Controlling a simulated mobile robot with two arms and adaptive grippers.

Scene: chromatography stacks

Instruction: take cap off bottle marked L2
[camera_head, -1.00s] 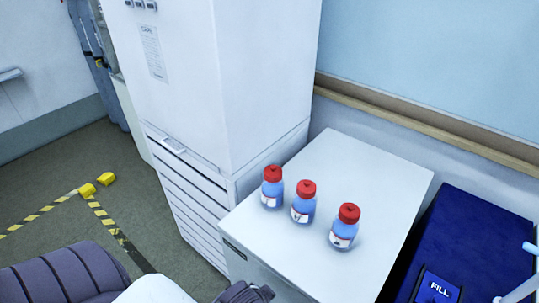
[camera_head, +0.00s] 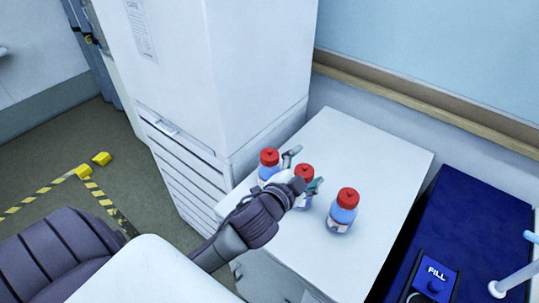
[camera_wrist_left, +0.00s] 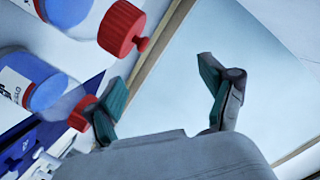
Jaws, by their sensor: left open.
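Three blue bottles with red caps stand upright in a row on a white cabinet top: the left bottle (camera_head: 264,173), the middle bottle (camera_head: 305,202) and the right bottle (camera_head: 340,216). All caps are on. Their labels are too small or cut off to tell which is L2. My left gripper (camera_head: 303,169) is open at the middle bottle's red cap (camera_head: 304,172), partly hiding the left and middle bottles. In the left wrist view the open fingers (camera_wrist_left: 165,95) have nothing between them; one red cap (camera_wrist_left: 122,28) is above the left finger, another (camera_wrist_left: 82,113) beside it. My right gripper is not in view.
A tall white cabinet (camera_head: 260,80) stands behind and left of the bottles. A blue machine (camera_head: 470,235) marked FILL is to the right. The white top (camera_head: 375,150) is clear behind the bottles. A wall with a wooden rail (camera_head: 430,110) runs behind.

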